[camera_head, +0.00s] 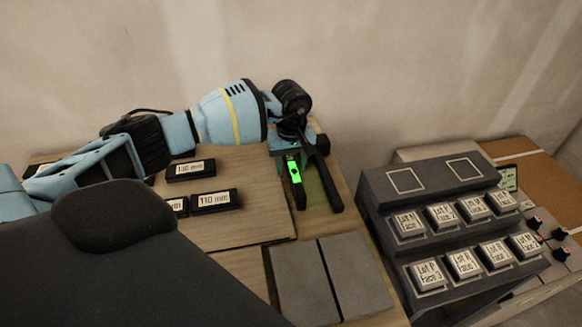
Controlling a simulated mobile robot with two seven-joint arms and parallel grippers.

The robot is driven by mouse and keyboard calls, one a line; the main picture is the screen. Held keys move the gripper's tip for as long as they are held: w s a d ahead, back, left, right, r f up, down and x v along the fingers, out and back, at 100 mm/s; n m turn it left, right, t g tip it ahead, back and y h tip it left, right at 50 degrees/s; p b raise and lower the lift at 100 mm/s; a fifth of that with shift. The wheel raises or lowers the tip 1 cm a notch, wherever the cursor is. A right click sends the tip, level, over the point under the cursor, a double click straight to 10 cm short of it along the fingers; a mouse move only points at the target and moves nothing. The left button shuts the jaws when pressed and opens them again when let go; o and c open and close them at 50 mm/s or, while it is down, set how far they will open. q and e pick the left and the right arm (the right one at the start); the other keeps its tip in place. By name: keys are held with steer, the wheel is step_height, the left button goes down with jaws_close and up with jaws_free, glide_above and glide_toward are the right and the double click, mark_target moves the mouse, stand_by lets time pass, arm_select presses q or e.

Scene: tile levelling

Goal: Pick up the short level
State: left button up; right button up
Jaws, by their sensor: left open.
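The short level cannot be named for certain. A small dark bar with a bright green window (295,172), which looks like a level, lies at the far right of the wooden boards, partly hidden by my left gripper. My left gripper (315,205) is open and points down at this bar, with a long dark finger along its right side. Whether the fingers touch it I cannot tell. My right gripper is not in view.
Black blocks labelled 130 mm (190,169) and 110 mm (214,201) lie on the wooden board (255,215). Two grey tiles (355,272) lie in front. A grey rack (425,180) of labelled blocks stands to the right. A wall rises close behind.

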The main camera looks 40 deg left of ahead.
mark_target(291, 162)
arm_select(q)
steer(key=shift+c, duration=0.3)
jaws_close()
steer(key=shift+r, duration=0.2)
steer(key=shift+r, duration=0.6)
step_height(291, 162, up, 2)
steer(key=shift+r, duration=0.15)
steer(key=s+d, duration=0.2)
steer(key=s, duration=0.2)
steer(key=s+d, duration=0.3)
steer(key=s, duration=0.2)
steer(key=s+d+r, duration=0.1)
steer(key=s+d, duration=0.2)
steer(key=s, duration=0.1)
steer(key=shift+s+d+r+b, duration=0.1)
steer(key=shift+s+b, duration=0.25)
steer(key=w+d+r+m, duration=0.2)
steer(key=d+r+m, duration=0.3)
steer(key=m, duration=0.5)
steer(key=shift+w+d+r, duration=0.25)
steer(key=shift+d+r, duration=0.05)
steer(key=shift+r, duration=0.4)
